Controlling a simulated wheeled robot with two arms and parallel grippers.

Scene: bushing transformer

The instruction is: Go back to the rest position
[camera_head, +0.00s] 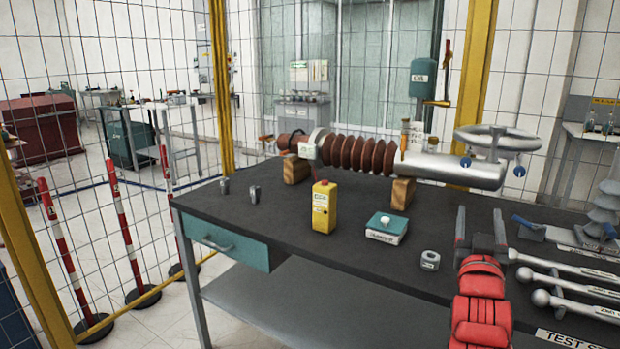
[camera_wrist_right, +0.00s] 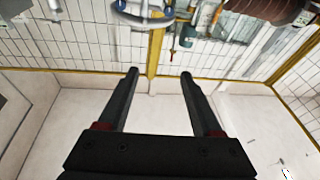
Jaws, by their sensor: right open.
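My right gripper (camera_head: 479,222) is at the lower right of the head view, over the near side of the dark workbench (camera_head: 290,228). Its two fingers stand apart, pointing away from me, with red parts of my arm behind them. In the right wrist view the gripper (camera_wrist_right: 158,77) shows open with nothing between its fingers. My left gripper is not in view. The brown ribbed bushing (camera_head: 360,154) lies on wooden blocks on the bench and partly shows at the top of the wrist view (camera_wrist_right: 272,8).
A yellow box (camera_head: 323,207), a teal-and-white box (camera_head: 386,228) and a small grey ring (camera_head: 430,260) sit on the bench. Metal rods (camera_head: 570,283) lie right of my gripper. Wire fencing with yellow posts (camera_head: 222,85) surrounds the bench. Red-white poles (camera_head: 123,222) stand left.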

